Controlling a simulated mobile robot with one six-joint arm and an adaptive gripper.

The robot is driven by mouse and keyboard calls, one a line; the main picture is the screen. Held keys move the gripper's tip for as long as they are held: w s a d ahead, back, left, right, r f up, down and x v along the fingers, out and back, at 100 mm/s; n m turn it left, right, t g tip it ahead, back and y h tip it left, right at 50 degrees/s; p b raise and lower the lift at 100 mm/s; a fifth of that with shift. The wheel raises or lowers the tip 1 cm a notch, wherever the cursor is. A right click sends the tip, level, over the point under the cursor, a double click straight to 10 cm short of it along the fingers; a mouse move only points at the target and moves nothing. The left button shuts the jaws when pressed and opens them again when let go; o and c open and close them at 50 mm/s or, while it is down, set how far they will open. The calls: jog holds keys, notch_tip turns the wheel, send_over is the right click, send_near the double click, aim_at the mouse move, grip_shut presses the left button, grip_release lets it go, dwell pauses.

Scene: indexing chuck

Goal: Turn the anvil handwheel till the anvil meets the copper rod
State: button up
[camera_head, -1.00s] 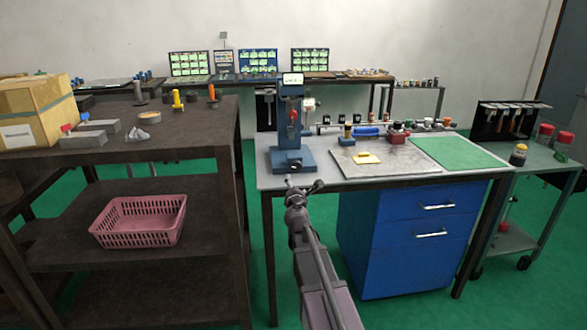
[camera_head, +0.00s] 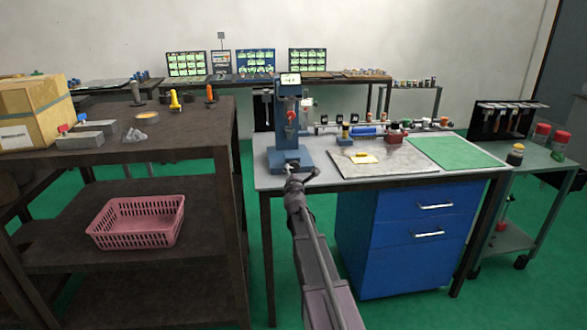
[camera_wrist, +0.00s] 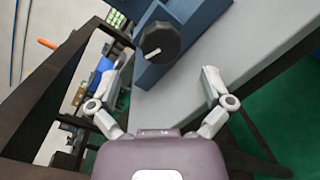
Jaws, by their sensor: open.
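The blue bench device (camera_head: 289,125) stands upright at the left end of the grey table, with a small display on top and a red part on its column. In the wrist view a dark, many-sided handwheel (camera_wrist: 160,40) sits on the front of the blue base (camera_wrist: 190,20). I take it for the anvil handwheel. My gripper (camera_head: 300,174) is open, at the table's front edge before the device. In the wrist view my gripper (camera_wrist: 160,85) has its fingers spread, with the handwheel beyond and between them, apart from both. The copper rod and the anvil cannot be made out.
A grey plate (camera_head: 400,163) with a yellow item and a green mat (camera_head: 455,152) lie to the right on the table. Blue drawers (camera_head: 400,240) stand below. A dark shelf (camera_head: 190,130) with a pink basket (camera_head: 137,222) stands close on the left.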

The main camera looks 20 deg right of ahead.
aim_at(294, 167)
jog(key=shift+x, duration=3.05)
jog(key=shift+a, duration=0.1)
jog(key=c, duration=1.1)
